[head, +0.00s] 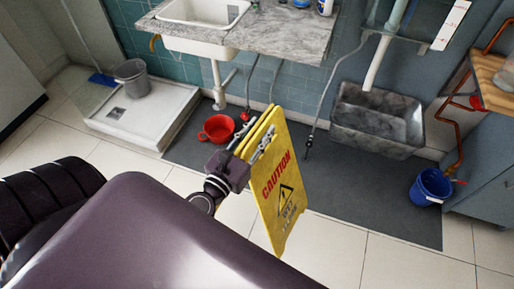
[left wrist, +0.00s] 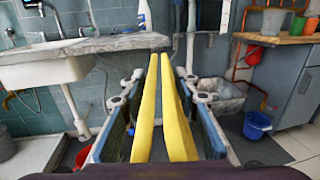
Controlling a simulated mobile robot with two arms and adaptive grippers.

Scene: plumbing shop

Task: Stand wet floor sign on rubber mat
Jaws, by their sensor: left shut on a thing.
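The yellow wet floor sign (head: 285,190) hangs upright from my left gripper (head: 254,140), with its CAUTION face showing in the head view. My left gripper is shut on its upper part. In the left wrist view the sign's two yellow panels (left wrist: 147,115) stand between the fingers, slightly apart at the bottom. The dark grey rubber mat (head: 385,200) lies on the floor beyond. In the head view the sign overlaps the mat's near edge, its lower end seen against the white tiles. I cannot tell its exact height above the floor. My right gripper is not in view.
A red bucket (head: 217,128) stands at the mat's left part and a blue bucket (head: 430,187) near its right end. A grey trough (head: 377,120) is behind the mat. A white shower tray (head: 140,112) with a grey bucket (head: 132,78) is left. The mat's middle is clear.

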